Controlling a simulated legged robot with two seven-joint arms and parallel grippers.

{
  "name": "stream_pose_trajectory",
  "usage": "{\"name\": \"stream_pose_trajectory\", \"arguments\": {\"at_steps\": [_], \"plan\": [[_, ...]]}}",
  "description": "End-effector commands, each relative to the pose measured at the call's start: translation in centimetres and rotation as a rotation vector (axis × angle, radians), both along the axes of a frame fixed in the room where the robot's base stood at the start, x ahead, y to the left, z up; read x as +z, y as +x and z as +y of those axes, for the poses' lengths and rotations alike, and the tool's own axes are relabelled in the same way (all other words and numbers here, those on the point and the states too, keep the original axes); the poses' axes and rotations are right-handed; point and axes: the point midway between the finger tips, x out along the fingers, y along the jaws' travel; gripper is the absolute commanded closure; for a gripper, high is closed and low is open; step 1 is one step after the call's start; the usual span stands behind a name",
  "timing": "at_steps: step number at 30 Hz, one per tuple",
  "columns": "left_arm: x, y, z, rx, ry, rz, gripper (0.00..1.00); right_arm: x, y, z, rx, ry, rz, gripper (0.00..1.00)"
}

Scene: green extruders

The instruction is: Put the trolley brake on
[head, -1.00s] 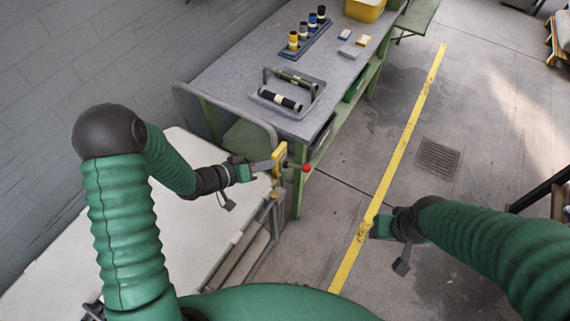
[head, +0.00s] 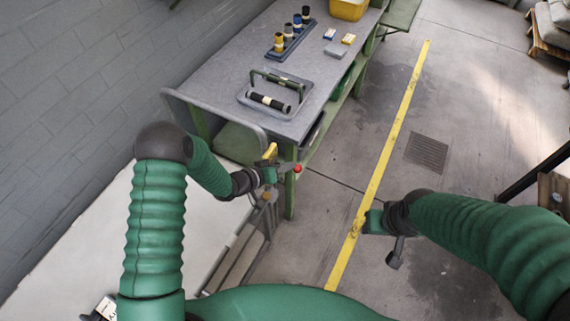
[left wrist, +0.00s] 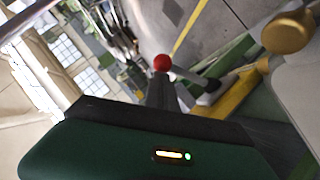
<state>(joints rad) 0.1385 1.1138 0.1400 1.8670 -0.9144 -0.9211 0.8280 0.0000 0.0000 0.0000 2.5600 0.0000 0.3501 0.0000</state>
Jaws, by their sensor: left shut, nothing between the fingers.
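The trolley (head: 95,215) with a pale flat top stands at the left.
A grey-topped workbench (head: 225,78) stands beyond the trolley, with a handled tray (head: 296,108), a rack (head: 291,42) of coloured cylinders and a yellow bin (head: 349,10). The trolley's metal frame (head: 240,245) lies below my left gripper. The floor around the yellow line (head: 400,130) is mostly clear.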

Motion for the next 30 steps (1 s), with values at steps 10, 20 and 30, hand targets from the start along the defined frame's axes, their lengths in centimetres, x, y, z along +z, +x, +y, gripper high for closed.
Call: {"name": "stream_pose_trajectory", "arguments": {"at_steps": [10, 20, 30], "plan": [[-0.3, -0.2, -0.3, -0.002, 0.032, -0.013, 1.0, -0.3, 0.0, 0.0, 0.0, 0.0, 0.0, 0.56], [-2.0, -0.7, -1.7, -0.005, 0.215, -0.089, 1.0, -2.0, 0.0, 0.0, 0.0, 0.0, 0.0, 0.56], [-4.9, -1.3, -3.0, -0.007, 0.508, -0.214, 1.0, -5.7, 0.0, 0.0, 0.0, 0.0, 0.0, 0.56]]}}
